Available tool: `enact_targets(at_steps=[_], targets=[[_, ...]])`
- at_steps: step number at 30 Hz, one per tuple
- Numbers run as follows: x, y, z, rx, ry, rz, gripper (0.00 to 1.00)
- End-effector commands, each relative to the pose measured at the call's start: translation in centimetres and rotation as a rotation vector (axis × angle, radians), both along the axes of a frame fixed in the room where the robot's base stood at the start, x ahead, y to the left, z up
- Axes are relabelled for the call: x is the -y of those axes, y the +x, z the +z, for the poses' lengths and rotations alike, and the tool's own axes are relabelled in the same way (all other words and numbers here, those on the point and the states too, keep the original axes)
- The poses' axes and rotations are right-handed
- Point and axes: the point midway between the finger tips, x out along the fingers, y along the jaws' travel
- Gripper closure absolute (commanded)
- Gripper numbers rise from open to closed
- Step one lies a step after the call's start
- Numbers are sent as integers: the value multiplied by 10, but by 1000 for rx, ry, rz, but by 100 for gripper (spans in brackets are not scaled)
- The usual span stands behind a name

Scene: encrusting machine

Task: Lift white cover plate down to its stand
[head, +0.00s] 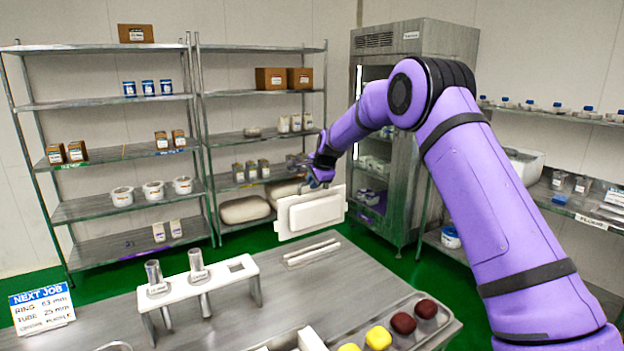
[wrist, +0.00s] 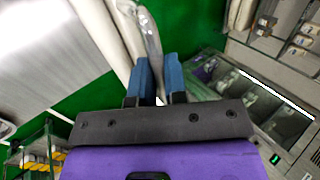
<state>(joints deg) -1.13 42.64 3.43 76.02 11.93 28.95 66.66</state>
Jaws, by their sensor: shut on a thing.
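The white cover plate (head: 313,212) hangs upright in the air, past the far edge of the steel table or above it; I cannot tell which. My gripper (head: 319,180) is at its top edge and shut on it. In the wrist view, the blue fingers of my gripper (wrist: 158,75) close around a greyish part, and the pale plate (wrist: 104,25) runs alongside it. A low white stand with two parallel rails (head: 312,251) lies on the table, below and in front of the plate and apart from it.
A white rack (head: 213,281) with two metal tubes stands on the table at left. A tray (head: 446,318) with red and yellow pieces is at the front right. A job sign (head: 42,306) stands at the left. Shelves (head: 110,207) and a steel cabinet (head: 411,130) are behind.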

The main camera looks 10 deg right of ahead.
Motion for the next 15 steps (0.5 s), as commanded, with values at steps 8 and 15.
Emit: enact_targets(at_steps=[8,15], targets=[[0,0,-30,1,0,0,100],[0,1,-38,4,0,0,100]])
